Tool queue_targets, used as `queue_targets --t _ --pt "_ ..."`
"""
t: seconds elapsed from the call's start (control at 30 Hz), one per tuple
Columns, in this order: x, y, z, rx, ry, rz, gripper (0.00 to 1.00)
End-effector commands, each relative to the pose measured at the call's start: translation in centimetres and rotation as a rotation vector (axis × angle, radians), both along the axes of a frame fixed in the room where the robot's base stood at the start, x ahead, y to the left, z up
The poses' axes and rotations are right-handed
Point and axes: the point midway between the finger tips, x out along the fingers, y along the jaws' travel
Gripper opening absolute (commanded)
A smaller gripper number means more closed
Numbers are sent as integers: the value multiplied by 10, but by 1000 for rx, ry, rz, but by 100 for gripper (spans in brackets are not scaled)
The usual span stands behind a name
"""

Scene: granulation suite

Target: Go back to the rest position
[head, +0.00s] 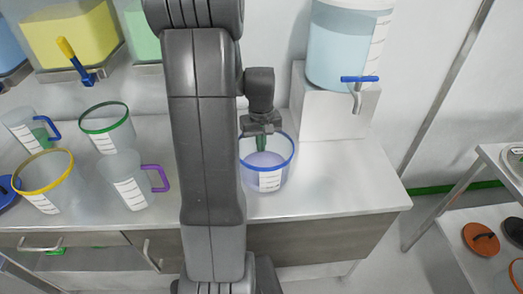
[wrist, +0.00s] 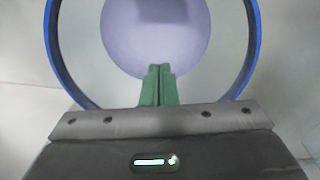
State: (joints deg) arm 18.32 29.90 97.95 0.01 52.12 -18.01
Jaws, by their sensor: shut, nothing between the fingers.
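My gripper (head: 261,144) is over the blue-rimmed clear container (head: 270,180) on the counter, with its green fingers pointing down at the container's mouth. In the wrist view the two green fingers (wrist: 158,84) are pressed together with nothing between them. Beyond them a pale purple round surface (wrist: 160,30) shows inside the blue rim (wrist: 253,45). My arm covers the middle of the head view and hides part of the counter.
Left on the counter stand a green-rimmed container (head: 108,128), a yellow-rimmed container (head: 45,182), a purple-handled jug (head: 128,180) and a blue-handled jug (head: 28,130). A blue-tapped dispenser (head: 345,45) sits on a white stand (head: 335,110) behind right. The counter's right end (head: 365,190) is clear.

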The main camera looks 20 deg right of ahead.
Motion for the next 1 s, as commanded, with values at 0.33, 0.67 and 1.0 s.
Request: queue_targets --t 0.33,0.67,1.0 --pt "1 0 58 -1 -3 0 0" --pt "0 0 66 0 0 0 0" --pt "0 0 51 1 3 0 0"
